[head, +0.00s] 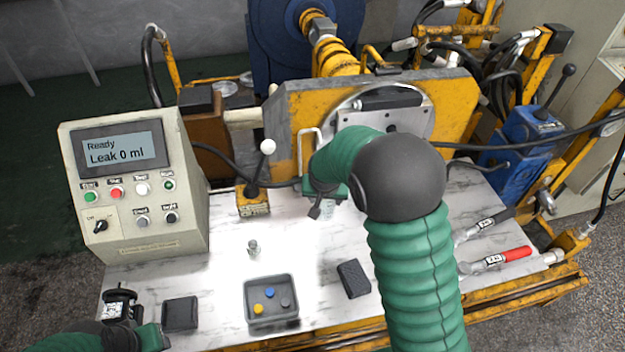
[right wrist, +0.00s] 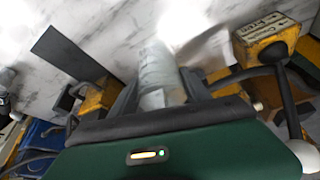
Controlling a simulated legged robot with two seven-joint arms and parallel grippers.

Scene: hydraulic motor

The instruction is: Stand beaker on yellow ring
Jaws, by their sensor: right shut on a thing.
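A clear beaker (right wrist: 155,75) is between the fingers of my right gripper (right wrist: 158,92) in the right wrist view. In the head view my right gripper (head: 321,208) is over the white table, in front of the yellow machine, shut on the beaker (head: 328,210). The beaker is partly hidden there by the gripper and arm. I cannot tell whether its base touches the table. I cannot make out a yellow ring in either view; my right arm covers part of the table. My left gripper (head: 165,339) is at the bottom left edge, mostly cut off.
A control box (head: 135,190) reads "Ready, Leak 0 ml". A dark tray (head: 272,318) holds small coloured discs. A small clear fitting (head: 253,247), a dark block (head: 354,279) and a red-handled tool (head: 495,260) lie about.

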